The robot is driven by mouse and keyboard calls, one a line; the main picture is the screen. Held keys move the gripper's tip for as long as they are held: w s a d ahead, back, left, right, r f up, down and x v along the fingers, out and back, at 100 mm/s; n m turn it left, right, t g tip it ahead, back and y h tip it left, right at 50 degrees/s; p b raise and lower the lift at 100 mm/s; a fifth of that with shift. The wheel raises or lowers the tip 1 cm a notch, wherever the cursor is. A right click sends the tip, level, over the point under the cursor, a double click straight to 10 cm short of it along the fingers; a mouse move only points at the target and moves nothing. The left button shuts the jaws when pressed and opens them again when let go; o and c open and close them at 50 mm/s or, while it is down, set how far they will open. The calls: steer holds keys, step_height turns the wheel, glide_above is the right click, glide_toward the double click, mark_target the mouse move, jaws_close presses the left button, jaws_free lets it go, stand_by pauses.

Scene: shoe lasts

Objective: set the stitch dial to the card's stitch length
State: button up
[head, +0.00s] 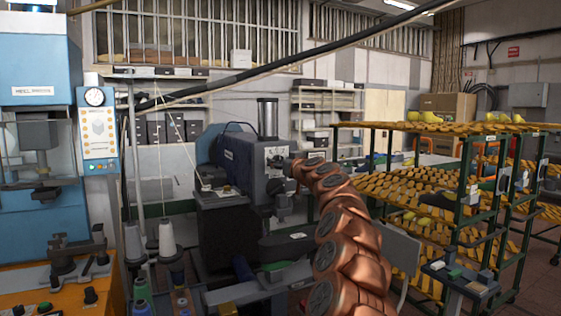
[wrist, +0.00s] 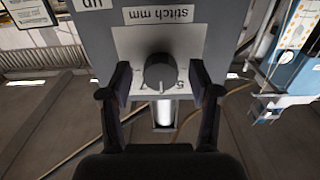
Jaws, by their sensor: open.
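The stitch dial (wrist: 160,72) is a dark round knob on a white plate (wrist: 126,42) marked "stitch mm", upside down in the wrist view. A few scale marks show by its lower rim, including a 5. Its setting cannot be read. My gripper (wrist: 161,80) is open, one finger on each side of the dial, with a gap at each side. In the head view the dial's plate is on the grey sewing machine (head: 242,160), where my copper arm ends; the dial itself is not clear there. I cannot identify the card or read a stitch length.
Thread cones (head: 167,238) stand left of the machine. A blue press (head: 38,130) is at far left, above an orange bench (head: 60,292). Green racks (head: 465,185) of yellow shoe lasts fill the right. A dark cable crosses the upper part of the head view.

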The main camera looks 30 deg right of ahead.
steer(key=shift+w, duration=0.2)
steer(key=c, duration=1.1)
